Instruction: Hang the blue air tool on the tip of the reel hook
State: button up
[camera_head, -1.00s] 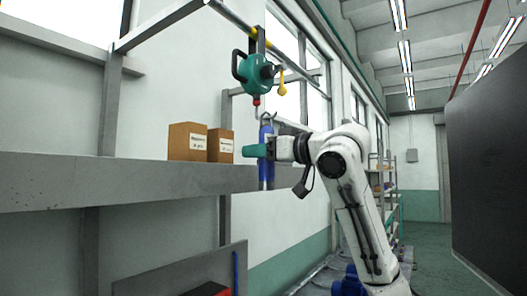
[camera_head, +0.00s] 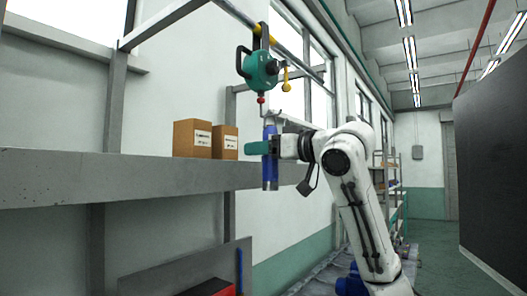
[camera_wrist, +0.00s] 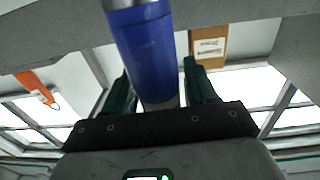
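The blue air tool (camera_head: 270,172) hangs roughly upright in my gripper (camera_head: 262,148), whose teal fingers are around its body. In the wrist view the blue tool (camera_wrist: 150,50) stands between the two dark green fingers (camera_wrist: 158,92), with a grey metal end at the top of the picture. The teal reel (camera_head: 262,70) hangs from the overhead rail, with a red piece (camera_head: 261,100) beneath it. The tool's top is just below and slightly right of this red piece. The hook tip and the tool's hanging loop are too small to make out, and I cannot tell whether they touch.
A yellow piece (camera_head: 286,87) hangs right of the reel. Two cardboard boxes (camera_head: 192,138) (camera_head: 225,142) stand on the grey shelf (camera_head: 130,178) left of the gripper. A sloping rail (camera_head: 240,18) runs above. A dark panel (camera_head: 492,180) stands far right.

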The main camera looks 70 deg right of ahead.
jog(key=shift+o, duration=1.3)
jog(key=shift+f, duration=0.1)
jog(key=b+v, duration=0.3)
jog(key=v, duration=0.7)
jog(key=shift+s, duration=0.4)
